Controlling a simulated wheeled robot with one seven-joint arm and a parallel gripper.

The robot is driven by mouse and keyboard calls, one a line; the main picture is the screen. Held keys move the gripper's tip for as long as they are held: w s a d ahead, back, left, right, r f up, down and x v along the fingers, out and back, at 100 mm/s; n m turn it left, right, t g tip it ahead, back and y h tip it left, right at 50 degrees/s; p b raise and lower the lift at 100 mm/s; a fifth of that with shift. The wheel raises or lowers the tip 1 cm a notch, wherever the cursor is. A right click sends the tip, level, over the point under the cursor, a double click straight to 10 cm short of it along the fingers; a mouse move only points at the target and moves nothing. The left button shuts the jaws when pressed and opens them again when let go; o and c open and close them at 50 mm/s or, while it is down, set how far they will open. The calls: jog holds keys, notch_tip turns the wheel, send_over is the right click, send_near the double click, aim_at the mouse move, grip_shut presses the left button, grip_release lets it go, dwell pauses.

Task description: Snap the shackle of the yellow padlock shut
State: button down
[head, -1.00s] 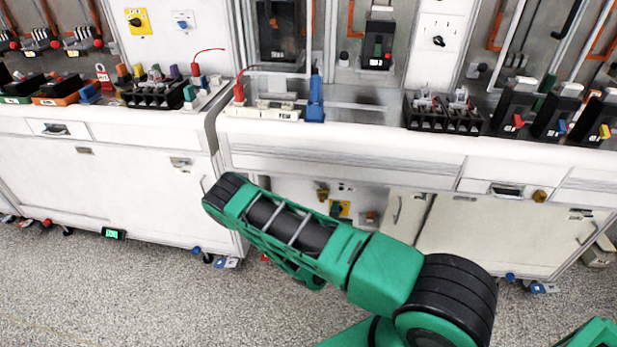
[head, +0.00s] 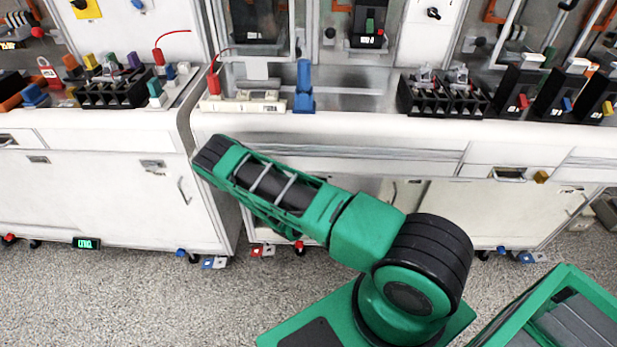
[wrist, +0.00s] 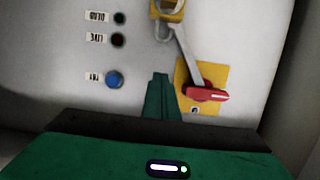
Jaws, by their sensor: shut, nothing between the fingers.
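In the wrist view a yellow padlock (wrist: 169,10) shows at the top edge, partly cut off. Its grey shackle curves below the body, near the upper end of a grey bar (wrist: 183,47). I cannot tell whether the shackle is open or shut. The bar runs down to a red rotary handle (wrist: 205,94) on a yellow plate (wrist: 188,75). My gripper (wrist: 160,78) is shut and empty, in front of the panel, below the padlock in the picture and left of the handle.
A blue button (wrist: 114,79) and two dark buttons sit on the panel left of my gripper. In the head view the white bench top (head: 350,128) runs above my arm, with a blue upright part (head: 304,88) and black terminal blocks (head: 440,97) on it.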

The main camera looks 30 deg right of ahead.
jog(key=w+f, duration=0.1)
jog(key=w+d+f, duration=0.1)
jog(key=f, duration=0.1)
jog(key=shift+d+f, duration=0.15)
jog(key=shift+d, duration=0.05)
jog(key=shift+f, duration=0.6)
